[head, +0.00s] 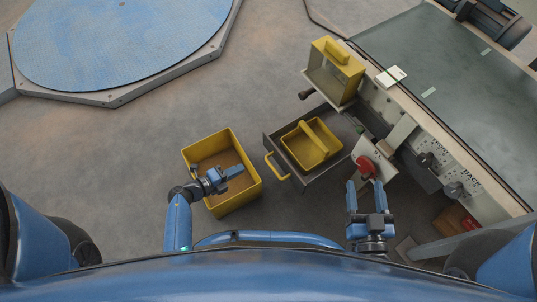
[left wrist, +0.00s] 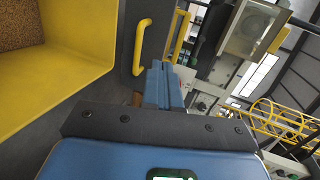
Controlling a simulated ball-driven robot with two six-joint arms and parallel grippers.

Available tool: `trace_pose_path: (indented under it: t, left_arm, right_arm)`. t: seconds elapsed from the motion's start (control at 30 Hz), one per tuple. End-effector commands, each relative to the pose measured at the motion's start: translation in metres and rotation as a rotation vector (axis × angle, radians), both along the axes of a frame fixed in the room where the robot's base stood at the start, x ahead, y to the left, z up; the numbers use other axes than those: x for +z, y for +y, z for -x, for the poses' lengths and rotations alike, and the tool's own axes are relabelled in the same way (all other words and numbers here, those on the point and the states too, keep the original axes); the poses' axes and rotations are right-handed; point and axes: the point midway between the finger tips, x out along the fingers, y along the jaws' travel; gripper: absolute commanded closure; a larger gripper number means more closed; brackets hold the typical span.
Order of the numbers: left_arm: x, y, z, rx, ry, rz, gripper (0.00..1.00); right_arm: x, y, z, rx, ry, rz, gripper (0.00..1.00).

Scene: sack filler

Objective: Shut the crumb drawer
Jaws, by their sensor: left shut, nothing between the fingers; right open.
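The crumb drawer (head: 293,183) is a dark grey drawer pulled out from the machine, with a yellow handle (head: 269,166) on its front. A yellow tray with a crossbar (head: 311,142) lies inside it. My left gripper (head: 238,171) is shut and empty, to the left of the handle and above the yellow bin. In the left wrist view its closed blue fingers (left wrist: 164,86) are near the yellow handle (left wrist: 141,48), with no clear contact. My right gripper (head: 365,187) is open, just below a red knob (head: 366,166) on the machine.
The yellow bin (head: 254,193) with a brown bottom stands on the floor left of the drawer. The machine (head: 440,160) with its control panel fills the right side. A yellow-framed box (head: 337,72) sits behind the drawer. Floor at the left is clear, before a blue round platform (head: 115,40).

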Motion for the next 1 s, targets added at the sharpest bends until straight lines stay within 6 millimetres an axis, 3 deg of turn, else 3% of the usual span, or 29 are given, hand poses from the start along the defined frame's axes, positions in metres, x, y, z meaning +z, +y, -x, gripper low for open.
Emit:
trace_pose_path:
  t: [0.13,0.37,0.77,1.0]
  left_arm:
    - [-0.002,-0.008,0.003,-0.045,-0.017,-0.015,1.0]
    - [-0.011,-0.026,-0.01,-0.045,-0.019,-0.015,1.0]
    - [-0.033,-0.082,-0.051,-0.043,-0.021,-0.014,1.0]
    - [-0.031,-0.105,-0.068,-0.04,-0.019,-0.013,1.0]
  right_arm:
    - [-0.003,0.0,0.0,0.0,0.0,0.0,0.41]
    - [-0.016,0.0,0.0,0.0,0.0,0.0,0.41]
    - [-0.056,0.0,0.0,0.0,0.0,0.0,0.41]
    - [-0.068,0.0,0.0,0.0,0.0,0.0,0.41]
